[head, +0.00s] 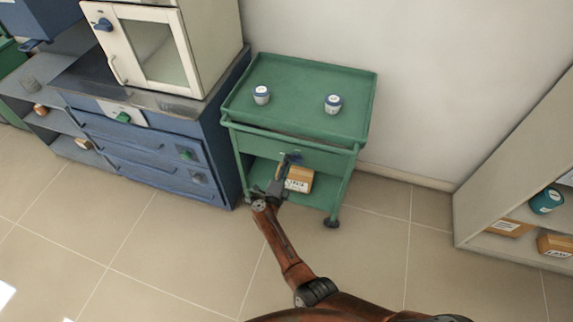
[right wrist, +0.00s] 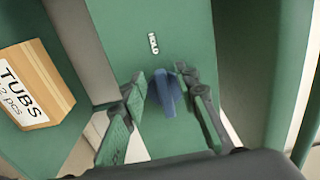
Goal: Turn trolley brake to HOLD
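The green trolley (head: 300,68) stands against the wall, and its front panel carries a small blue brake knob (head: 293,157). In the right wrist view the blue knob (right wrist: 166,92) shows between the fingers, with a white label (right wrist: 152,43) that seems to read HOLD beyond it. My right gripper (head: 285,166) is at the panel. In the right wrist view its fingers (right wrist: 161,85) are apart, one on each side of the knob; I cannot tell whether they touch it. The other brake markings are hidden. My left gripper is not in view.
Two white-and-blue tubs (head: 262,95) stand on the trolley's top tray. A TUBS carton (head: 299,179) lies on its lower shelf, beside the gripper. A blue drawer cabinet (head: 150,150) with a furnace (head: 150,50) stands left. A grey shelf (head: 500,200) stands right. The floor in front is clear.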

